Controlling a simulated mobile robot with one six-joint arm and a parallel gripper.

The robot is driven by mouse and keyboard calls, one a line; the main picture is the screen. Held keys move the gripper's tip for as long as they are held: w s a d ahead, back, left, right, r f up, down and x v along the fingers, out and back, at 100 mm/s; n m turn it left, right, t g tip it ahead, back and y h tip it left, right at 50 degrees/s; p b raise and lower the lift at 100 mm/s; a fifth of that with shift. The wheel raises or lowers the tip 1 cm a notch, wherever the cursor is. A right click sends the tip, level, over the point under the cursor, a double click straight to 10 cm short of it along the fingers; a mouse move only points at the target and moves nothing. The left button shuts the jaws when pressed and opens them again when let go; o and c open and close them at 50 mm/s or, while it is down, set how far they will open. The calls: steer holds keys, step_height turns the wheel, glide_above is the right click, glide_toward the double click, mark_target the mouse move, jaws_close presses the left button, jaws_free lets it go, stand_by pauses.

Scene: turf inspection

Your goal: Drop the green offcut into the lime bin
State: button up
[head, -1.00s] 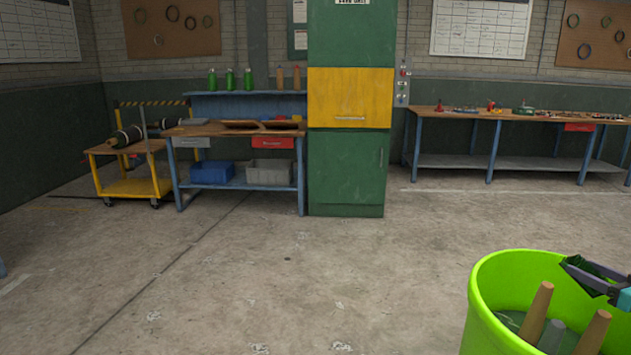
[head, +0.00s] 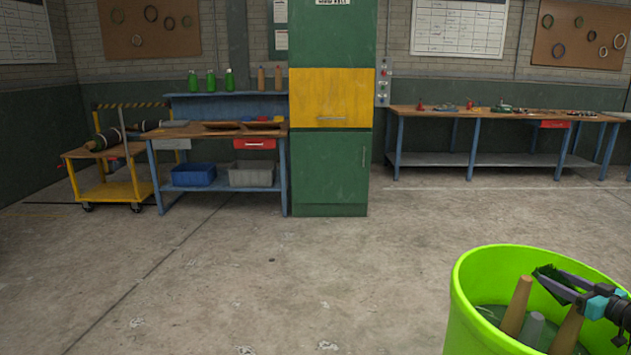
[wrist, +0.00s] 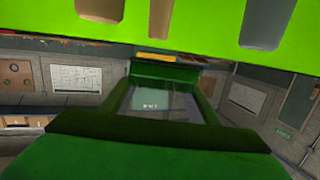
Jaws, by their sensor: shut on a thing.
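The lime bin (head: 462,290) stands at the lower right of the head view, cut off by the picture's edge. My gripper (head: 553,284) reaches in from the right, over the bin's opening. It is shut on the green offcut (head: 547,271), a small dark green piece at the fingertips, partly hidden by them. In the wrist view a large green surface, which looks like the offcut (wrist: 150,155), fills the lower part. The bin's lime colour (wrist: 190,22) spans the top of that view. Whether the offcut touches the bin I cannot tell.
Brown tapered posts (head: 516,305) and a grey one (head: 533,328) stand inside the bin. A green cabinet (head: 330,170), a blue workbench (head: 160,185), a yellow trolley (head: 110,192) and a long bench (head: 475,145) line the back. The concrete floor between is clear.

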steer(key=o, duration=1.1)
steer(key=shift+r, duration=0.1)
steer(key=shift+r, duration=0.85)
steer(key=shift+s+a+r, duration=0.25)
steer(key=shift+r, duration=0.2)
steer(key=shift+s+a+r, duration=0.25)
steer(key=shift+r, duration=0.15)
steer(key=s+a+r, duration=0.1)
steer(key=s+a, duration=0.8)
steer(key=s, duration=0.2)
steer(key=shift+a+r, duration=0.2)
steer(key=shift+a, duration=0.05)
steer(key=shift+r, duration=0.1)
